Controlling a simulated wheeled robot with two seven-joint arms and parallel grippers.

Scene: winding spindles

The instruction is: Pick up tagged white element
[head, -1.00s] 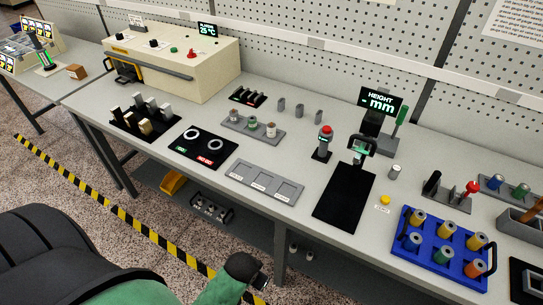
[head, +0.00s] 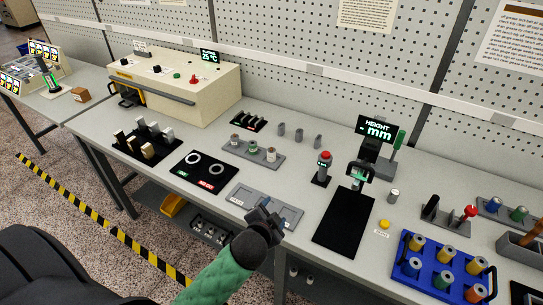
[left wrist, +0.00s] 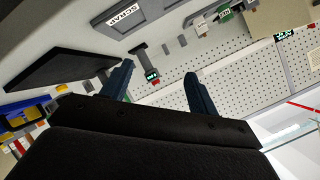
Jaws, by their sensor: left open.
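A small whitish element (head: 271,155) stands at the right end of a grey holder (head: 243,151), beside a green-banded one (head: 252,147) and a greyish one (head: 235,140). Any tag on it is too small to make out. Pale and white pieces (head: 167,132) also stand in a black rack (head: 122,146) farther left. My left gripper (head: 267,208) is open and empty above the grey three-part tray (head: 245,191), on the near side of the holder. Its two fingers show spread apart in the left wrist view (left wrist: 159,69). My right gripper is out of view.
A black plate (head: 345,222) lies right of the tray, before the height gauge display (head: 376,129). A red-topped device (head: 322,168) stands near it. A blue rack of spools (head: 420,284) is at the right, a beige oven (head: 165,88) at the back left.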

